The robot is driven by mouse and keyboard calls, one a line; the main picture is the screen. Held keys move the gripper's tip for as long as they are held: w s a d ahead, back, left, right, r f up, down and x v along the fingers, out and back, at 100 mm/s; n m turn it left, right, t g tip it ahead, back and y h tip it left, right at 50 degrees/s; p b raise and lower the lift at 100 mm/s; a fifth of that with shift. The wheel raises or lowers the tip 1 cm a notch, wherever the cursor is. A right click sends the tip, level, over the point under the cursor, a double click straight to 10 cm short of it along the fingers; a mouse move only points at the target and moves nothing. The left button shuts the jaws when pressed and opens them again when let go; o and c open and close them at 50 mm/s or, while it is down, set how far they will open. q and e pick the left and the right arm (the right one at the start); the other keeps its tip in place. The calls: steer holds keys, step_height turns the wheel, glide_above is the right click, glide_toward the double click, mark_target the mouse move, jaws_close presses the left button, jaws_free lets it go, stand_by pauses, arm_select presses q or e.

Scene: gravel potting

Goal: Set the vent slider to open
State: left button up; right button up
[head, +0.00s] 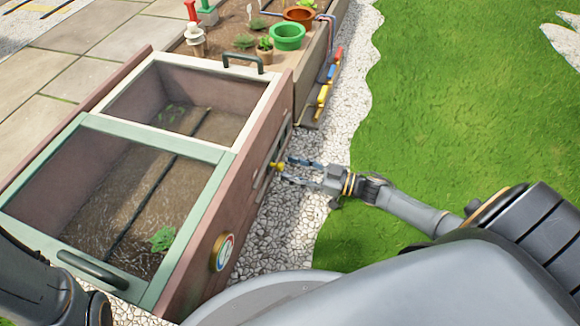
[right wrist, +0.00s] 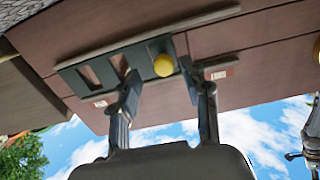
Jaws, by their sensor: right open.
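The vent slider's yellow knob (head: 277,166) sticks out from the side wall of the wooden cold frame (head: 190,262). In the right wrist view the knob (right wrist: 163,65) sits toward the right end of a dark vent panel (right wrist: 70,76), with slots showing to its left. My right gripper (head: 283,171) is open at the wall. In the right wrist view its fingers (right wrist: 160,79) stand on either side of the knob, with gaps visible between them and it. Whether the fingertips touch the panel, I cannot tell. My left arm shows at the lower left, but its gripper is out of view.
A round dial (head: 222,251) is on the same wall, nearer me. Two glazed lids with dark handles (head: 92,270) cover the frame. Gravel (head: 290,232) and lawn (head: 470,110) to the right are clear.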

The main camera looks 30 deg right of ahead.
steer(key=v, duration=1)
steer(key=shift+s+d, duration=0.2)
